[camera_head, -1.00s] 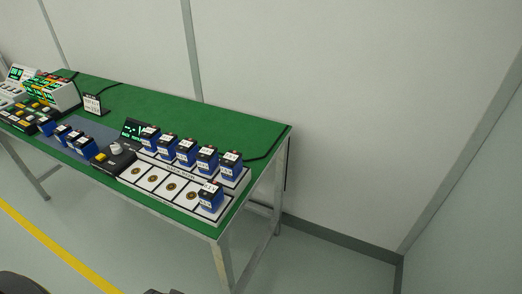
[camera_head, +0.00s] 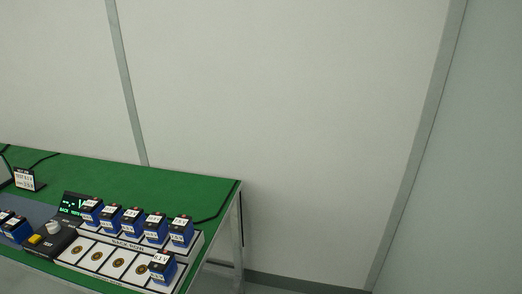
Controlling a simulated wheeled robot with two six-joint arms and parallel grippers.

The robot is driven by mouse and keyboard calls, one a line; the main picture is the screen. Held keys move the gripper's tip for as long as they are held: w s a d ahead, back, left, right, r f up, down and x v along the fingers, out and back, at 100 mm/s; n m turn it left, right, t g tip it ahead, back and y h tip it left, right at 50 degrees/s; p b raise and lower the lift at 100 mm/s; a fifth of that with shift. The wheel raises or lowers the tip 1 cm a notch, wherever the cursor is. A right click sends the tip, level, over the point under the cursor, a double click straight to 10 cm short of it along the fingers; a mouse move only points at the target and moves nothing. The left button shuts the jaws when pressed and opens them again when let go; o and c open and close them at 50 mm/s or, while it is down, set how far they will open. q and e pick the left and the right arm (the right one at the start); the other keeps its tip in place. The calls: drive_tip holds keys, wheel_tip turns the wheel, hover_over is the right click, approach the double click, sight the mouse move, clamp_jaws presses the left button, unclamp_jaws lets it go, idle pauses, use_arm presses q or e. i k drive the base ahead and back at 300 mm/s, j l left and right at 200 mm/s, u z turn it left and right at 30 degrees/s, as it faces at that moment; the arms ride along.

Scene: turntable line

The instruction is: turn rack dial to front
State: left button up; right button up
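The rack dial appears as a pale round knob (camera_head: 54,228) on a black control box (camera_head: 48,242), beside a yellow button (camera_head: 36,239). The box stands at the left end of the rack (camera_head: 128,246) on the green table. The rack's back row holds several blue batteries (camera_head: 133,219) with white labels. Its front row has several bare round contacts and one blue battery (camera_head: 162,267) at the right end. I cannot read which way the dial points. Neither of my grippers is in view.
A small display (camera_head: 73,206) with green characters stands behind the dial box. More blue batteries (camera_head: 15,229) stand at the left edge. A label stand (camera_head: 26,180) is farther back. The green table (camera_head: 130,180) ends at the right, with open floor beyond and a wall behind.

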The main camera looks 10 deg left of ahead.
sight(53, 227)
drive_tip(key=j+u, duration=0.1)
drive_tip(key=u, duration=0.35)
drive_tip(key=j+u, duration=0.1)
drive_tip(key=u, duration=0.8)
drive_tip(key=i+j, duration=0.05)
